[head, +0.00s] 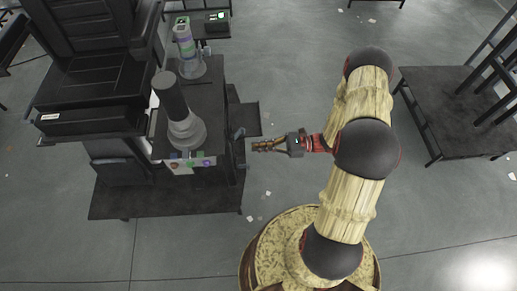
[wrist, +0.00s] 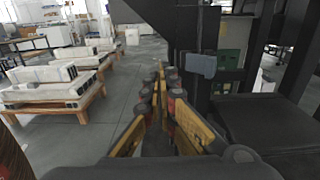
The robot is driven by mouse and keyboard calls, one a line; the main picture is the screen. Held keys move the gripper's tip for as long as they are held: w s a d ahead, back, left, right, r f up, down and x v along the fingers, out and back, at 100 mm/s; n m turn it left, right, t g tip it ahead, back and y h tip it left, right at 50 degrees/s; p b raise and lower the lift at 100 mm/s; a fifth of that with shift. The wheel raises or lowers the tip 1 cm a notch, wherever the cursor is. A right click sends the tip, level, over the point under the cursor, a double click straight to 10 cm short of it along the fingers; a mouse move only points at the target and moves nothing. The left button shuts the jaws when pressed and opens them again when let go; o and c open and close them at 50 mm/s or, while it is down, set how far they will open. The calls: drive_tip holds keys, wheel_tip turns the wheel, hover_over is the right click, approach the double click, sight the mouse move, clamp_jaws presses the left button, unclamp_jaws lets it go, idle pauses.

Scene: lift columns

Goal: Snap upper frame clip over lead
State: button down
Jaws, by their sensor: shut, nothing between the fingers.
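My gripper (head: 268,146) is shut and empty in the head view, just right of the dark machine frame (head: 215,110). In the wrist view, its yellow and dark fingers (wrist: 164,84) come together in front of the camera. A small blue-grey block (wrist: 200,65) sticks out from the dark upright, right of and above the fingertips. It may be the upper frame clip, but I cannot tell for sure. A similar small part (head: 238,133) shows at the frame's right side in the head view, left of the fingertips and apart from them. I cannot make out the lead.
A black column on a grey base (head: 186,132) stands on the frame, with a paler column (head: 184,42) behind. Coloured buttons (head: 190,163) are on the front panel. A dark table (head: 460,110) stands at right. Pallets with pale blocks (wrist: 52,92) stand at left. Floor around my gripper is open.

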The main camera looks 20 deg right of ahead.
drive_tip(key=w+d+b, duration=0.1)
drive_tip(key=w+d, duration=0.1)
drive_tip(key=w, duration=0.5)
drive_tip(key=shift+d, duration=0.15)
idle(0.7)
drive_tip(key=shift+w+a, duration=0.2)
drive_tip(key=shift+a, duration=0.3)
drive_tip(key=shift+w+a, duration=0.1)
drive_tip(key=shift+a, duration=0.25)
drive_tip(key=shift+w+a, duration=0.1)
drive_tip(key=shift+a, duration=0.15)
idle(0.4)
drive_tip(key=v, duration=0.7)
idle(0.4)
idle(0.5)
